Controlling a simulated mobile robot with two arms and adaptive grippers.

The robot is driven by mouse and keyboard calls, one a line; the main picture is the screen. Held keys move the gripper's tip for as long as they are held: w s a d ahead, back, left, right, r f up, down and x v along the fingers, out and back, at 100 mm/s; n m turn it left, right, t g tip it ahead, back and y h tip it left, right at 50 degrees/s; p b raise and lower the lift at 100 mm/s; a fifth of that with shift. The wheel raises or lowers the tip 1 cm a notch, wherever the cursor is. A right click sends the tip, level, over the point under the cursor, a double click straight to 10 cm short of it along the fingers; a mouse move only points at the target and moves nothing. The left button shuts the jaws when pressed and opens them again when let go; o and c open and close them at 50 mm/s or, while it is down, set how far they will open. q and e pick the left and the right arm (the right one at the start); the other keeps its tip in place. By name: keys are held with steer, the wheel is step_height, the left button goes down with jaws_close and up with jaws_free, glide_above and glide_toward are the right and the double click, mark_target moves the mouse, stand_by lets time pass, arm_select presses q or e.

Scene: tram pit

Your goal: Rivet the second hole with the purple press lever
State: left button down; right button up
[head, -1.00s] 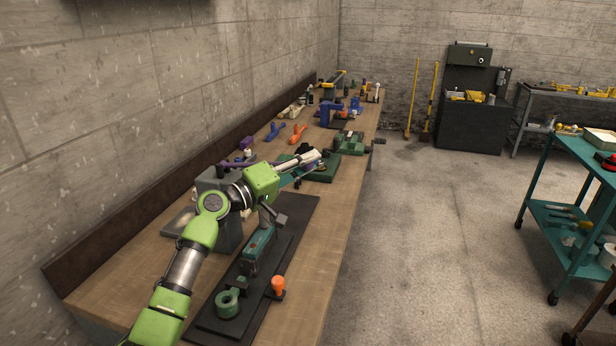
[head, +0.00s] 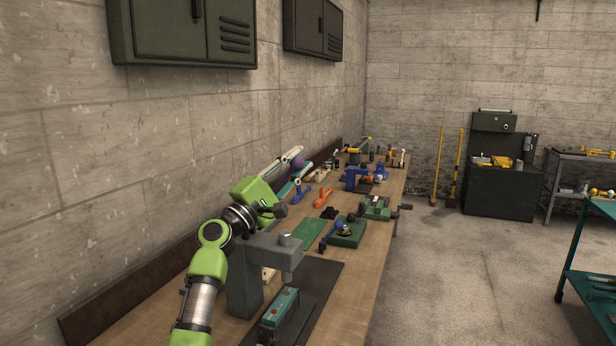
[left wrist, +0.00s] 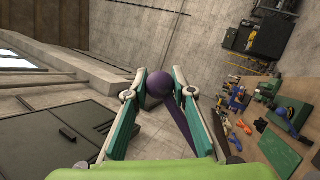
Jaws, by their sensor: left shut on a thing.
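My left gripper (head: 293,168) is shut on the purple knob (head: 298,163) of the press lever, above the bench. In the left wrist view the round purple knob (left wrist: 159,85) sits between the fingertips, and the purple lever (left wrist: 183,122) runs back from it between the fingers. The grey press (head: 245,278) stands on the bench below my left arm, which partly covers it. I cannot tell which hole is under the ram. My right gripper is out of view.
A dark mat (head: 322,278) lies under the block. Further along the bench are a green board (head: 309,230), a green vise (head: 376,208), a blue tool (head: 356,178) and orange and blue parts. Wall cabinets (head: 183,30) hang at upper left.

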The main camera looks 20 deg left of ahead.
arm_select(q)
steer(key=shift+a+r+n+y, duration=0.3)
steer(key=shift+a+r+n, duration=0.15)
steer(key=shift+a, duration=0.15)
steer(key=shift+t, duration=0.3)
steer(key=c, duration=1.7)
jaws_free()
steer(key=shift+f, duration=0.1)
steer(key=v, duration=1.2)
